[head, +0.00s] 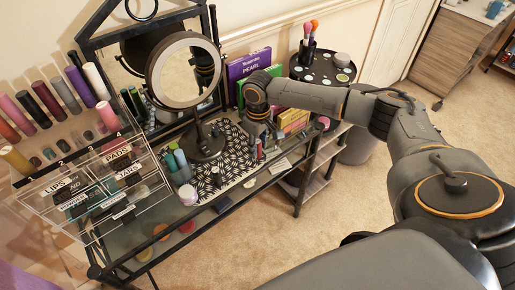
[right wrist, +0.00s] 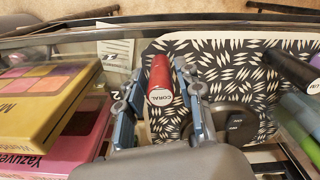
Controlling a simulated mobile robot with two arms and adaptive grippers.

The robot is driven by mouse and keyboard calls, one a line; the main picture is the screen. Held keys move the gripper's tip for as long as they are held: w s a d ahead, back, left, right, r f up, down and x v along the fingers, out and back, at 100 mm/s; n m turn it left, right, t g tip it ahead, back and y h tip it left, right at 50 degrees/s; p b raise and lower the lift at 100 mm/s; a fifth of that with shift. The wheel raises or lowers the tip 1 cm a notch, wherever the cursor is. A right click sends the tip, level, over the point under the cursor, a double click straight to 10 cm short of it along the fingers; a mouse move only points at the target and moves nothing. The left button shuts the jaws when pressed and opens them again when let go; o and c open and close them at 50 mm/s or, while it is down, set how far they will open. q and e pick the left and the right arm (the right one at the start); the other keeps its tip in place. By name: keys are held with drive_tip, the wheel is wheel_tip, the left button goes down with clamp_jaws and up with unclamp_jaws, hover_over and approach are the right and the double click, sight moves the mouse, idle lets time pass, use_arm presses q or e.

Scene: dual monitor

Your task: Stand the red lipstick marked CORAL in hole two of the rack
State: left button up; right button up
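The red lipstick marked CORAL (right wrist: 160,80) lies between the fingers of my right gripper (right wrist: 160,75) in the right wrist view. The fingers stand apart on either side, with a visible gap at the left finger. In the head view my right gripper (head: 262,138) points down over the right part of the patterned mat, with the red lipstick (head: 259,152) small beneath it. The rack (head: 78,153) is at the left, with numbers on its front and several tubes standing in it. Its number 2 label (head: 60,163) shows; I cannot tell whether hole two is empty. My left gripper is out of view.
A round mirror (head: 184,70) stands between the rack and my right gripper. Teal tubes (head: 178,160) stand left of the patterned mat (head: 232,170). A yellow palette box (right wrist: 40,105) lies left of the gripper in the wrist view. Clear organizer trays (head: 125,205) stand below the rack.

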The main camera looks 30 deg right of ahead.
drive_tip(key=shift+c, duration=0.4)
drive_tip(key=c, duration=0.6)
drive_tip(key=shift+r, duration=0.1)
